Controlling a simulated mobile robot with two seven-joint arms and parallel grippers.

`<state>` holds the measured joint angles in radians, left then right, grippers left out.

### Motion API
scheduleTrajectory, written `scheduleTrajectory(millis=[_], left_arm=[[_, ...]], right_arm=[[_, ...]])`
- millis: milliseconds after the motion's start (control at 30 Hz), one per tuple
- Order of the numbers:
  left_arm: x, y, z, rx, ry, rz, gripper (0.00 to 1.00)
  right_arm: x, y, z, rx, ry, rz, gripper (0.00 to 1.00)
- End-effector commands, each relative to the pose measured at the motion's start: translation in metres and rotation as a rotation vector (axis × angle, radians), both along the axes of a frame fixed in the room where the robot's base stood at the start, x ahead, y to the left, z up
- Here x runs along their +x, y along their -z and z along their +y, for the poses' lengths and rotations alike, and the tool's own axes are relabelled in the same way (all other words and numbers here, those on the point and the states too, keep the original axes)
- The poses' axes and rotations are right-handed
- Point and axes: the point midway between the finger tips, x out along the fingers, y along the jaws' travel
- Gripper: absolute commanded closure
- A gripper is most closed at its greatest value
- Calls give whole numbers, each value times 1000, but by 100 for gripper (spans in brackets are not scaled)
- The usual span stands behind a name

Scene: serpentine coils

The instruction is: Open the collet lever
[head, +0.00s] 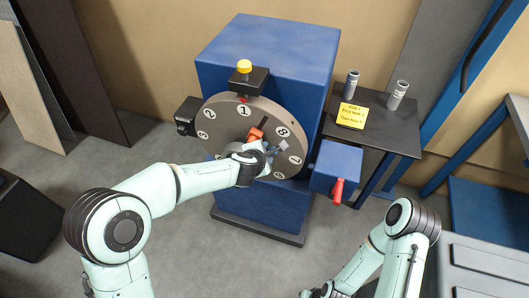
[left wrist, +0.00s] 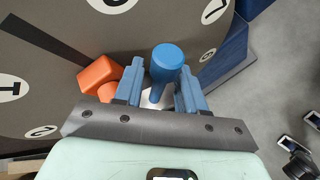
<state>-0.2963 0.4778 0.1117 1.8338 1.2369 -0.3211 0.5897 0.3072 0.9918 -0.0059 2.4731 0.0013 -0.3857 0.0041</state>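A blue round-ended lever (left wrist: 166,65) stands in front of the grey numbered disc (left wrist: 45,75) in the left wrist view. I take it to be the collet lever. The fingers of my left gripper (left wrist: 160,92) are on either side of it, apart, with narrow gaps showing. I cannot see clear contact. In the head view my left gripper (head: 276,152) is at the front of the disc (head: 225,135), and its hand hides much of the lever area. An orange block (head: 255,134) is beside it, also visible in the left wrist view (left wrist: 99,74). My right gripper is out of view.
The disc is on a blue cabinet (head: 266,55), with a yellow button (head: 244,66) above. A blue box with a red handle (head: 338,190) is at its right. A dark side table (head: 385,132) holds two cylinders and a yellow note (head: 352,115).

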Motion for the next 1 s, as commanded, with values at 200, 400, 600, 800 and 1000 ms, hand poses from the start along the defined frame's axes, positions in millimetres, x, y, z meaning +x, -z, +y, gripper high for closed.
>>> scheduleTrajectory(millis=[200,400,600,800,1000], left_arm=[[-8,-10,4,-1,-1,-2,60],[-38,-38,13,-1,-1,-3,60],[-70,-68,24,0,0,-5,60],[-90,-84,31,0,0,-3,60],[-97,-87,32,0,0,-1,60]], right_arm=[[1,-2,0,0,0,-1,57],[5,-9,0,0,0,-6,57],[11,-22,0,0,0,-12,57],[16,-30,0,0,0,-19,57],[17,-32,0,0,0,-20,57]])
